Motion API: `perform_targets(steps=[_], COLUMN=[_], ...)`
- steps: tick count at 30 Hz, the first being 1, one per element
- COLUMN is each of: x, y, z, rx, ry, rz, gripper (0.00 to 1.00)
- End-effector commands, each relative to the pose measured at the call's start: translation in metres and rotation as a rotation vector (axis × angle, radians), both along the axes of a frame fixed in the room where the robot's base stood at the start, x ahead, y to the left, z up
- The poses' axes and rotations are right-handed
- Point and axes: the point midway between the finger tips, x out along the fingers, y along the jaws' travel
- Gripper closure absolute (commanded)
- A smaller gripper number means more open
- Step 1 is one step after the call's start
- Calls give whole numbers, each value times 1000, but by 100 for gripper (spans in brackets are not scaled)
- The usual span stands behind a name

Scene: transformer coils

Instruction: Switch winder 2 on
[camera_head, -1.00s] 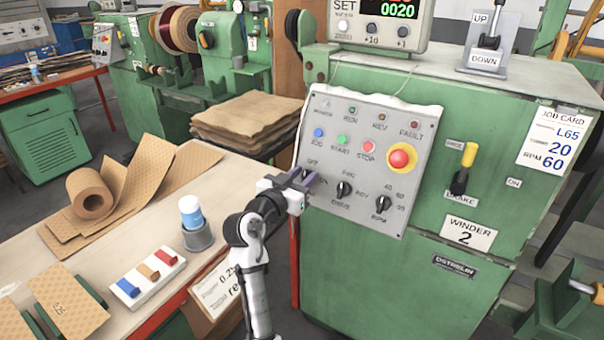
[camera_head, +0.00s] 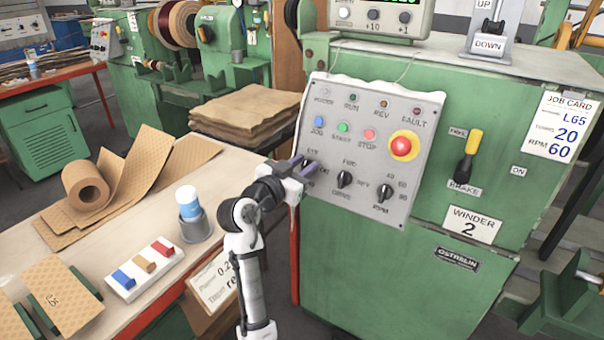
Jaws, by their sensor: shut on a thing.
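Winder 2 is the green machine (camera_head: 390,265) on the right, with a "WINDER 2" plate. Its grey control panel (camera_head: 412,200) faces me. My gripper (camera_head: 303,167) is at the panel's lower left, at the knob beside the OFF and ON lettering. Its fingers are shut on that knob and hide nearly all of it, so I cannot tell where it points. The power lamp (camera_head: 324,92) at the panel's top left looks pale and unlit. The drive knob (camera_head: 345,180) and RPM knob (camera_head: 384,193) sit to the right of my gripper.
The yellow brake lever (camera_head: 470,150) sticks out right of the panel, and a red stop button (camera_head: 401,146) protrudes from it. The bench (camera_head: 110,285) at left holds a paper roll (camera_head: 86,187), a blue-white bottle (camera_head: 188,200) and a tray (camera_head: 128,292) of coloured blocks.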

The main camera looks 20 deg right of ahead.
Motion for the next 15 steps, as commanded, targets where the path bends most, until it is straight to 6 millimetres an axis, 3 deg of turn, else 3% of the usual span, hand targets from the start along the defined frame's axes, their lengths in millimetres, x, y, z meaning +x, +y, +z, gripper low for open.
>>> perform_targets(steps=[15], x=[-1], y=[0], z=[-7], rx=[271], ry=[-349], rz=[-176], gripper=[95])
